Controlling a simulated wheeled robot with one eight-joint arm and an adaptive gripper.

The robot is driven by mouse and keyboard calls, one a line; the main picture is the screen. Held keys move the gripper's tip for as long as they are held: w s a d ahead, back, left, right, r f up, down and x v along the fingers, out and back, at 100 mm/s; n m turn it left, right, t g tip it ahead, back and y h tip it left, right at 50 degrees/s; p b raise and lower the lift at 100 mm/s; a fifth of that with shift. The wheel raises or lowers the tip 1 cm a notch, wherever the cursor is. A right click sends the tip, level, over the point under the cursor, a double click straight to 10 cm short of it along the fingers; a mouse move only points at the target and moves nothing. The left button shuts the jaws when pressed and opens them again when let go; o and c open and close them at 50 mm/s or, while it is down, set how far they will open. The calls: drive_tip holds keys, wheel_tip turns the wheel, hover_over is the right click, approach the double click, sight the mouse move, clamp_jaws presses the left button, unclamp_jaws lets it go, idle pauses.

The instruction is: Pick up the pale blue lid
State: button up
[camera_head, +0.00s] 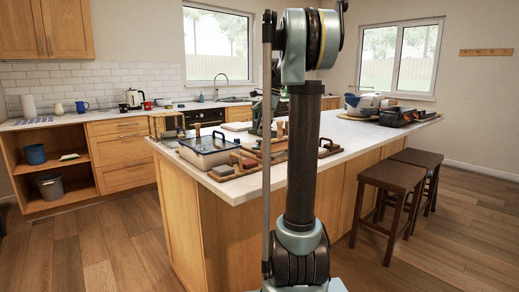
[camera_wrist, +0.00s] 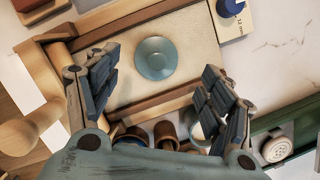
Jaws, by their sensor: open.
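The pale blue lid (camera_wrist: 155,58) is round, with a small raised knob at its middle. In the wrist view it lies on a cream board (camera_wrist: 200,45) between wooden bars. My gripper (camera_wrist: 160,78) is open, with one finger to the left of the lid and one to the right. Neither finger touches the lid, and nothing is between the fingers' pads. How high the fingers are above the board is hard to tell. In the head view I cannot make out the lid; my arm covers part of the island.
In the wrist view a wooden-handled tool (camera_wrist: 28,130) lies at left, small brown pots (camera_wrist: 165,132) stand below the lid, and a green tray (camera_wrist: 275,130) is at right. In the head view a lidded bin (camera_head: 207,148) stands on the island's white top (camera_head: 245,188); stools (camera_head: 392,178) stand at right.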

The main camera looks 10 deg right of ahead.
drive_tip(key=shift+x, duration=2.9)
drive_tip(key=shift+s, duration=0.15)
drive_tip(key=c, duration=1.1)
